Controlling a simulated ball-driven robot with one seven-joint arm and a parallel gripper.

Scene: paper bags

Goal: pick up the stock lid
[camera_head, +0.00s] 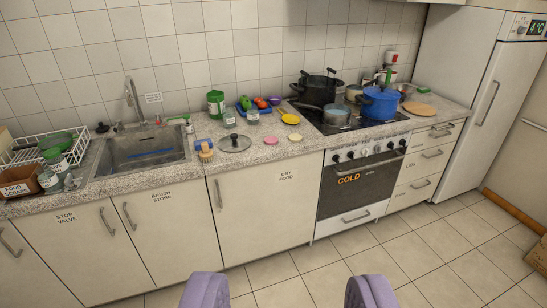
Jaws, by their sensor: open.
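A round grey lid with a dark knob, which looks like the stock lid (235,143), lies flat on the speckled counter (260,158), between the sink and the stove. My gripper (287,292) shows its two purple fingertips at the bottom edge of the view. They are wide apart with only floor between them. My gripper is open and empty, well short of the counter and apart from the lid.
Left of the lid are a small brush-like item (205,150) and the sink (140,149). Small coloured lids (290,119), jars and a blue tray sit to its right and behind. Pots, including a blue one (381,103), crowd the stove. The tiled floor (300,268) in front is clear.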

